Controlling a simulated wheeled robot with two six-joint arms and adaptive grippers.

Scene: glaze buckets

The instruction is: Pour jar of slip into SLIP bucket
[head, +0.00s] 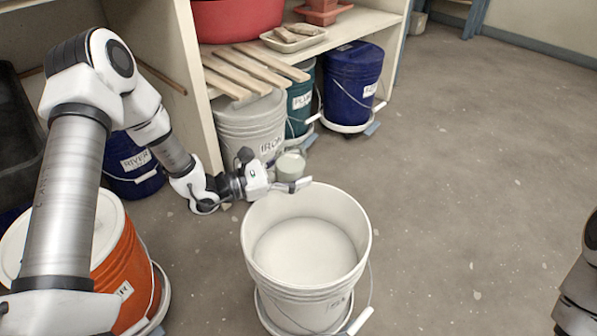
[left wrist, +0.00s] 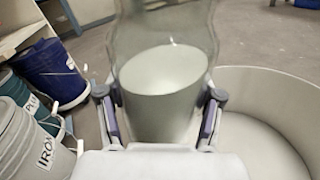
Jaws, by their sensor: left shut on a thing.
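My left gripper (head: 287,180) is shut on a clear jar (head: 290,165) that holds pale slip. In the left wrist view the jar (left wrist: 163,85) stands between both fingers, roughly upright, with the slip surface visible inside. An open white bucket (head: 362,235) stands on the floor, partly filled with pale liquid; its label is too small to read. The gripper and jar are at the bucket's far rim, above or just beyond it. In the left wrist view the bucket (left wrist: 285,78) is right of the jar. My right gripper is not in view; only part of that arm shows at the right edge.
A grey IRON bucket (head: 250,125), a teal bucket (head: 300,100) and a blue bucket (head: 352,85) stand by the shelf. A blue RIVER bucket (head: 130,165) and an orange bucket (head: 125,262) are at left. Wooden slats (head: 255,70) lie above. The floor at right is clear.

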